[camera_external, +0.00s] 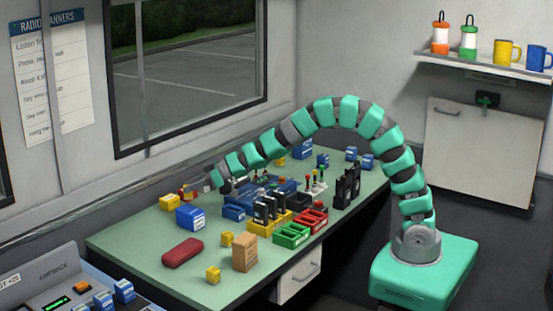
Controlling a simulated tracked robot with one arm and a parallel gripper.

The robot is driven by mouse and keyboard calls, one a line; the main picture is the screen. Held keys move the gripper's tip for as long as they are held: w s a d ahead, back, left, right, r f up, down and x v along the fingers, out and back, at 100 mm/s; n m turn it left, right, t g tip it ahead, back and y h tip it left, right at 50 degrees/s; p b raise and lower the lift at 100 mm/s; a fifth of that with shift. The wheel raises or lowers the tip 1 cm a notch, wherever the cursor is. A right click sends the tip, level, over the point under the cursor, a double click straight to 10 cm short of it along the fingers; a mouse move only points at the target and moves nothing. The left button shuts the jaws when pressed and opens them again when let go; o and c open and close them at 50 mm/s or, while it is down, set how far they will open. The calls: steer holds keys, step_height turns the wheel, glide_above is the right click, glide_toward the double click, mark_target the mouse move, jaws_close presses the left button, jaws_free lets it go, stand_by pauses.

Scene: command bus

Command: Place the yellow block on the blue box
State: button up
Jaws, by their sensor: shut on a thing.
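My gripper (184,193) is at the far left end of my arm, low over the back left of the table. It is shut on a yellow block (169,202), which shows at its fingertips. The fingers are small here, and how they grip the block is hard to make out. A blue box (190,218) with a pale label stands on the table just right of and in front of the yellow block. Whether the block touches the table or the box cannot be told.
A dark red case (183,252), small yellow blocks (213,275) and a tan box (245,252) lie toward the front of the green table (140,245). Green and red trays (292,235), black radios (347,187) and more blue boxes crowd the middle and right. The left front is clear.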

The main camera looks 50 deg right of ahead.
step_height(320, 180, down, 4)
steer(key=shift+f+b, duration=0.1)
steer(key=shift+b, duration=0.9)
steer(key=o, duration=1)
steer(key=shift+s+d+r, duration=0.25)
steer(key=shift+d+r, duration=0.05)
steer(key=p+v, duration=0.2)
steer(key=v, duration=0.4)
steer(key=shift+s+d, duration=0.2)
steer(key=shift+s, duration=0.05)
